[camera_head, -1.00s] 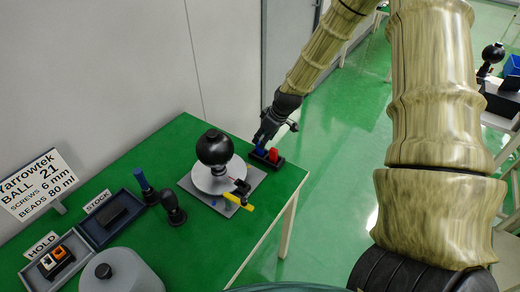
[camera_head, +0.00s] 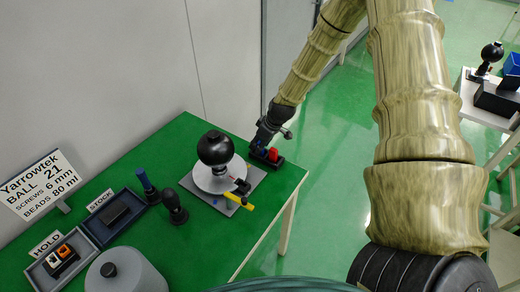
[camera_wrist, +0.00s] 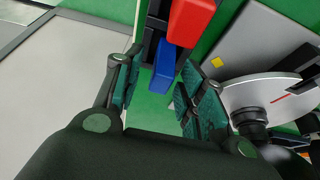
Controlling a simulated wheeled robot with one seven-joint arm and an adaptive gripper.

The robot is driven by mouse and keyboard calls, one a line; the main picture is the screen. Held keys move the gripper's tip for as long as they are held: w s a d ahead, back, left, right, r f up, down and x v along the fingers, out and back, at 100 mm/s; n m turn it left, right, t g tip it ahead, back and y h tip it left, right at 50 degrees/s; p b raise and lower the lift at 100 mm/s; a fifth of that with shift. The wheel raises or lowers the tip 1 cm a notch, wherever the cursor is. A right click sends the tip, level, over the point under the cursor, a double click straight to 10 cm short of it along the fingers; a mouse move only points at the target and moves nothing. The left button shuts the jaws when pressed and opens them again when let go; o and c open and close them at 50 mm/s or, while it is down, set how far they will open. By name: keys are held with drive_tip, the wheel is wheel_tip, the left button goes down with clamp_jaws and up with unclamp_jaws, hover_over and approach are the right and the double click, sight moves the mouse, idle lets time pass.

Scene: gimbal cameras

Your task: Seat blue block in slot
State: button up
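The blue block (camera_wrist: 165,66) shows in the wrist view beside the red block (camera_wrist: 190,20), just beyond and between my fingertips. My gripper (camera_wrist: 158,92) is open, with visible gaps on both sides of the blue block. In the head view my gripper (camera_head: 265,137) is low over a small black holder (camera_head: 279,163) near the table's far right corner. The red block (camera_head: 273,154) stands on that holder. The blue block is mostly hidden behind my gripper there. The slot itself and how deep the blue block sits cannot be made out.
A grey plate (camera_head: 255,176) with a white disc, black ball and yellow-handled part stands just left of the holder. Two dark knobbed posts, the STOCK tray (camera_head: 96,229), HOLD tray (camera_head: 39,274) and a grey lidded container (camera_head: 125,277) are further left. Table edge is close right.

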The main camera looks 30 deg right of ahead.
clamp_jaws()
